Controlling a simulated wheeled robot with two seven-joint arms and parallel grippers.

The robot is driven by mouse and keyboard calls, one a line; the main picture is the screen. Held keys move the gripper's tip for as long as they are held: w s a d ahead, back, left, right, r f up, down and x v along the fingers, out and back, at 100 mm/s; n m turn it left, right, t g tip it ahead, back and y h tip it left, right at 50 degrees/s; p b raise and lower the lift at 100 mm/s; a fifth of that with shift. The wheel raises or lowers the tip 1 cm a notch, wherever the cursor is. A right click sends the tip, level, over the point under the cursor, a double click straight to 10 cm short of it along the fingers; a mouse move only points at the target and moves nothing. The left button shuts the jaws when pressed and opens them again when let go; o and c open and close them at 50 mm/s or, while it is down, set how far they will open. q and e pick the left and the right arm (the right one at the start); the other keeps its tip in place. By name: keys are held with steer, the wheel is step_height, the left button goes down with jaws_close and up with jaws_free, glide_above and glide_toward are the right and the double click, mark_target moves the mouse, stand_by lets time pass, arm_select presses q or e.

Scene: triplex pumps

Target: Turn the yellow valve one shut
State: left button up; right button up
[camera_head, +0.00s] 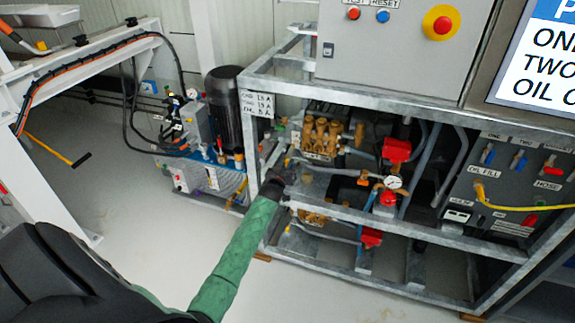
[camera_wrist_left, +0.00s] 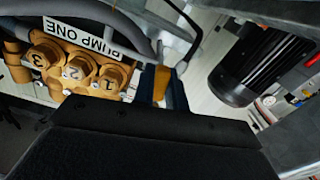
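A small yellow valve handle (camera_wrist_left: 160,83) shows in the left wrist view, just right of the brass pump block labelled PUMP ONE (camera_wrist_left: 78,68). Dark fingertips of my left gripper (camera_wrist_left: 163,92) stand on both sides of the handle. I cannot tell if they press on it. In the head view my left gripper (camera_head: 277,180) reaches into the left end of the metal frame, below and left of the upper brass pump (camera_head: 322,135). The handle is mostly hidden there by the gripper. My right gripper is not in view.
Galvanised frame rails (camera_head: 400,222) run close around the gripper. A pressure gauge (camera_head: 393,182) and red parts (camera_head: 397,151) sit to the right. A control panel (camera_head: 510,185) is at the far right. A black motor (camera_head: 229,105) stands behind left. The floor at front left is clear.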

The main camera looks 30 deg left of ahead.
arm_select(q)
jaws_close()
steer(key=shift+m, duration=1.3)
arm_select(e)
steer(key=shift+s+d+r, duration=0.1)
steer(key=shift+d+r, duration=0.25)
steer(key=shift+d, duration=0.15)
arm_select(q)
steer(key=o, duration=0.6)
jaws_free()
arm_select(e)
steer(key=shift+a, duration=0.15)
arm_select(q)
steer(key=shift+s, duration=0.1)
